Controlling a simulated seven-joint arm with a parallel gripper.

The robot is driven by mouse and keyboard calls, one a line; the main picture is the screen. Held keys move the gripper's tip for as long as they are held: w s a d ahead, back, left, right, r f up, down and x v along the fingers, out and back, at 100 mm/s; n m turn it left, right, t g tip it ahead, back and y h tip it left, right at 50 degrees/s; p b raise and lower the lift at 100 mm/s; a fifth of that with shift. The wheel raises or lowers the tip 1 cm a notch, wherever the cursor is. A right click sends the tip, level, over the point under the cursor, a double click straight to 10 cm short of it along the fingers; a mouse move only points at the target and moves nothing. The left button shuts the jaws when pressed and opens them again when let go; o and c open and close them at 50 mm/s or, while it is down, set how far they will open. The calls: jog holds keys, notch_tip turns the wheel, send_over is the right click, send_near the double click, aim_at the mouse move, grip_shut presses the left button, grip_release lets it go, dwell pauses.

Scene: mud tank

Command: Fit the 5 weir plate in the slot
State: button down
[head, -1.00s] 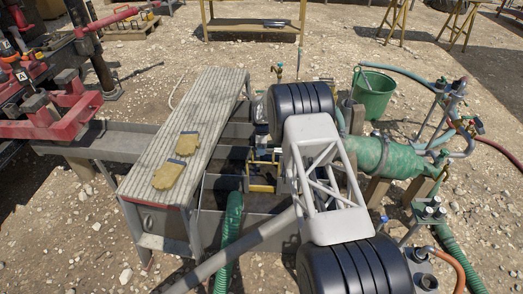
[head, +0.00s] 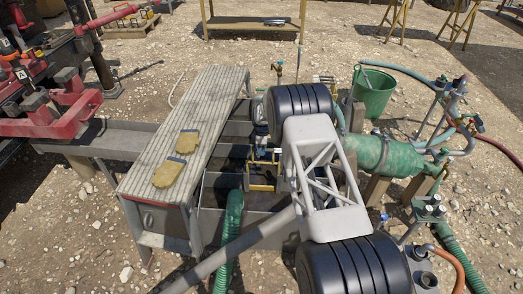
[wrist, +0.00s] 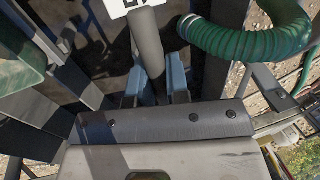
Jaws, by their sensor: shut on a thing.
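In the wrist view my gripper (wrist: 155,88) has its blue fingers shut on a grey round bar (wrist: 148,48), which looks like the weir plate's handle. A white tag (wrist: 140,4) with dark characters sits at the bar's far end, cut off by the top edge; I cannot read its number. The plate's body is not clear in this view. In the head view the grey mud tank (head: 221,181) stands in the middle, with dividers inside. My arm covers much of its right part, so the target slot and the plate's fit cannot be told.
A plank walkway (head: 205,117) with yellow gloves (head: 167,173) lies along the tank's left. A green hose (head: 230,228) hangs into its near end and also shows in the wrist view (wrist: 245,38). A green pump-like body (head: 385,155) and a green bucket (head: 373,95) stand right.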

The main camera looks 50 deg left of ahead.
jog(key=shift+f, duration=2.6)
dwell(0.9)
jog(key=c, duration=1)
grip_release()
jog(key=shift+v, duration=3.95)
